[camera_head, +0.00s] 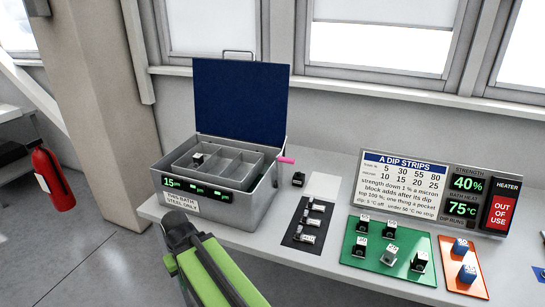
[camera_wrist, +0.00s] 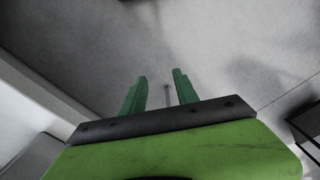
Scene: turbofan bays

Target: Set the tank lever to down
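The tank (camera_head: 262,200) is a grey metal box on the bench with its dark blue lid (camera_head: 240,98) raised. A tray with several compartments sits in it, and a small dark block (camera_head: 198,159) lies in the left one. The tank lever (camera_head: 286,160) has a pink grip sticking out at the tank's right side, near rim height; its exact setting is hard to tell. My gripper (camera_wrist: 158,88) shows two green fingers apart with nothing held, facing grey floor. In the head view my green arm is in front of the tank, left of and below the lever; the fingertips cannot be made out.
Right of the tank are a small black block (camera_head: 298,179), a dark mat (camera_head: 302,236) with several metal pieces, a green mat (camera_head: 358,262) and an orange mat (camera_head: 474,286) with blocks. An info panel (camera_head: 400,190) stands behind. A red extinguisher (camera_head: 55,180) is at left.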

